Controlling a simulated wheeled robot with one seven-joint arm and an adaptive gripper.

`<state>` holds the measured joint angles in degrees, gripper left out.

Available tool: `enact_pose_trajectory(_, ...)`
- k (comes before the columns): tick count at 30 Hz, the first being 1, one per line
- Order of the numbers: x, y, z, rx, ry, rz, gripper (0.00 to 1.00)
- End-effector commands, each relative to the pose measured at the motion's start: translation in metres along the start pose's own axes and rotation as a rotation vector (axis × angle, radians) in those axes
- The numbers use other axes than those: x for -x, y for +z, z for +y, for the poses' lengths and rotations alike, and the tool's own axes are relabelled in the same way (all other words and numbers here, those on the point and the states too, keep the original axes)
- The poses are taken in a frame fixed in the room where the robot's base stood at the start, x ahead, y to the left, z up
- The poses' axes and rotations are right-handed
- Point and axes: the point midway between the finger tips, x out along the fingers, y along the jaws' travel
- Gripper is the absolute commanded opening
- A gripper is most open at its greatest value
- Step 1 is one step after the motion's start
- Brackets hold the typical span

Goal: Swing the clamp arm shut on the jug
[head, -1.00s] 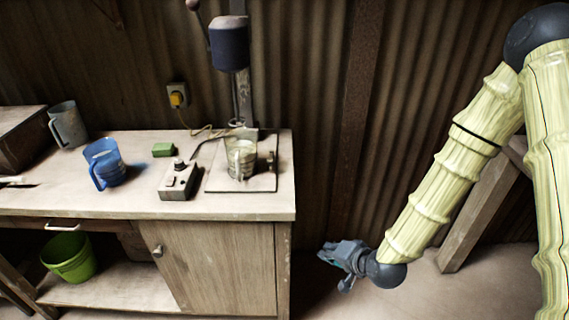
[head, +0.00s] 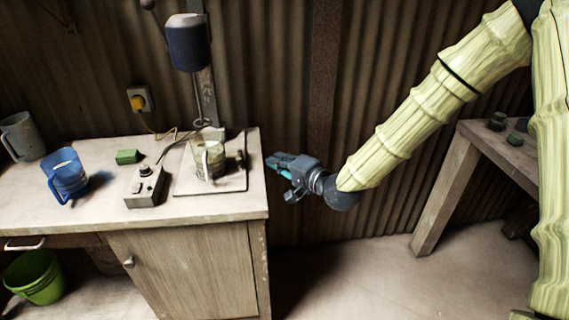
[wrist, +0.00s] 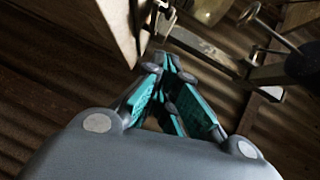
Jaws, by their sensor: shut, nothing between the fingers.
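The clear jug (head: 208,160) stands upright on the press's base plate (head: 205,190), under the dark cylindrical press head (head: 187,42). A thin dark lever (head: 172,146), which looks like the clamp arm, slants out to the left of the jug, apart from its front. A small dark fitting (head: 238,160) sits at the jug's right. My gripper (head: 272,162) is shut and empty, just right of the bench's right edge, near bench-top height. In the wrist view my gripper's teal fingers (wrist: 168,62) come together, with metal bars of the press beyond.
A grey control box (head: 145,187), a green block (head: 128,156), a blue jug (head: 66,176) and a grey jug (head: 22,136) stand on the bench (head: 100,212). A cable runs from the yellow plug (head: 138,102). Another table (head: 470,140) stands at right. Floor between is clear.

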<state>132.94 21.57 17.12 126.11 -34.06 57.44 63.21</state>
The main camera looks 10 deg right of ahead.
Motion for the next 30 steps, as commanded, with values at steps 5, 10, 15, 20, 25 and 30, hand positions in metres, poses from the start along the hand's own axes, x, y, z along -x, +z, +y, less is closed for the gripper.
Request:
enact_pose_trajectory(5, -0.028, 0.001, 0.0, 0.002, 0.001, -0.001, 0.0)
enact_pose_trajectory(10, -0.054, 0.001, 0.0, 0.003, 0.001, -0.001, 0.0)
enact_pose_trajectory(15, -0.065, 0.014, 0.0, 0.001, 0.001, -0.001, 0.0)
enact_pose_trajectory(20, -0.073, 0.023, 0.0, 0.001, 0.002, 0.0, 0.0)
enact_pose_trajectory(25, -0.078, 0.028, 0.001, 0.001, 0.001, 0.0, 0.0)
enact_pose_trajectory(30, -0.079, 0.028, 0.001, 0.0, 0.001, 0.001, 0.0)
